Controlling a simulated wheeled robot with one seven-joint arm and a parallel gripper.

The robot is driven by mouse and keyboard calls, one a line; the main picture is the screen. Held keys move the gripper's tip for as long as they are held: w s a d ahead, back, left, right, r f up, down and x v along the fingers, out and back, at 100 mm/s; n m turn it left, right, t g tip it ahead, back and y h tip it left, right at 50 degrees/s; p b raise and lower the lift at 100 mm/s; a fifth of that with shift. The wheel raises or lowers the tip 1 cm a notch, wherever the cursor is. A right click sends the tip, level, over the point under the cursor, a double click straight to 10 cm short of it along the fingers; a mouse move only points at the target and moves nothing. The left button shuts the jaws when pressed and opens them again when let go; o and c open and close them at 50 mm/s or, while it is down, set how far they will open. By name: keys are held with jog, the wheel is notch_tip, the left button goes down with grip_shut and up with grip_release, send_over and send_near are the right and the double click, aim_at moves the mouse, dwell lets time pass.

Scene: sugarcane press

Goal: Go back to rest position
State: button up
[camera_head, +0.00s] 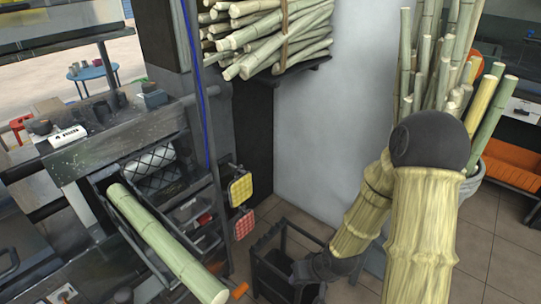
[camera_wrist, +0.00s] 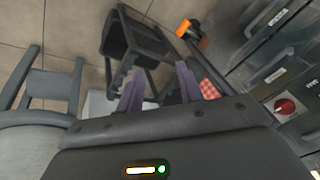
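My gripper (camera_wrist: 160,88) shows in the wrist view with its two fingers apart and nothing between them. In the head view, my arm reaches down from the right and the dark gripper (camera_head: 305,270) is low, by a black stool-like frame (camera_head: 268,245). Its fingertips are hard to make out there. A thick green sugarcane stalk (camera_head: 165,240) lies in the chute of the press (camera_head: 100,150), well left of my gripper and apart from it.
A yellow pad (camera_head: 240,189) and a red pad (camera_head: 244,224) stick out from the press side. Cut cane (camera_head: 270,40) lies on a wall shelf; more stands in a pot (camera_head: 473,182) behind my arm. A red knob (camera_wrist: 285,106) shows in the wrist view.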

jog(key=s+d+r+m+h, duration=0.1)
jog(key=s+d+r+h, duration=0.15)
jog(key=r, duration=0.55)
jog(key=s+d+r+h, duration=0.1)
jog(key=s+d+r, duration=0.25)
jog(key=r, duration=0.35)
notch_tip(320, 180, up, 32)
jog(key=p, duration=3.2)
jog(key=shift+w+d, duration=0.25)
jog(key=shift+w, duration=0.15)
